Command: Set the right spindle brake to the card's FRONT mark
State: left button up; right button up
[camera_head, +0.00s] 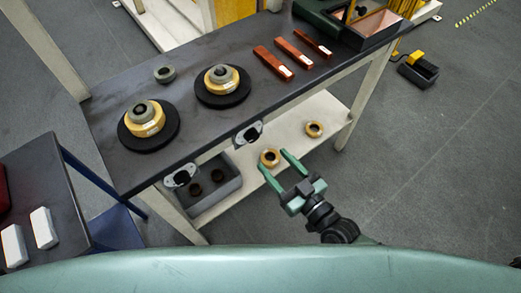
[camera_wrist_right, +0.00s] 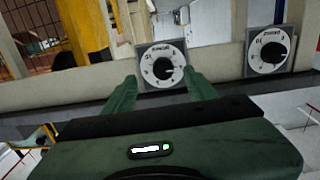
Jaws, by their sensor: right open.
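Two brake dials with black knobs and pale faces sit on the bench's front edge. The right brake dial (camera_head: 248,134) is below the right spindle (camera_head: 222,80), which carries a gold coil on a black disc. The left brake dial (camera_head: 181,176) is further left. My right gripper (camera_head: 273,160) is open and empty, to the right of and below the right dial. In the right wrist view a dial (camera_wrist_right: 162,65), seemingly the right one, shows beyond and between the open fingers, apart from them. Its numbers look upside down; the knob's exact setting is unclear. My left gripper is not in view.
The bench top (camera_head: 120,92) also holds a left spindle with a coil (camera_head: 145,118), a loose grey ring (camera_head: 165,74) and copper-red bars (camera_head: 292,52). Below, a shelf (camera_head: 315,108) holds coils and a grey bin (camera_head: 215,185).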

aim_at(254, 139)
jog(key=x, duration=0.3)
jog(key=r+x, duration=0.1)
jog(key=x, duration=0.2)
jog(key=shift+w+a+r, duration=0.1)
jog(key=shift+a, duration=0.2)
jog(key=shift+w+a, duration=0.4)
jog(key=shift+w, duration=0.15)
grip_shut()
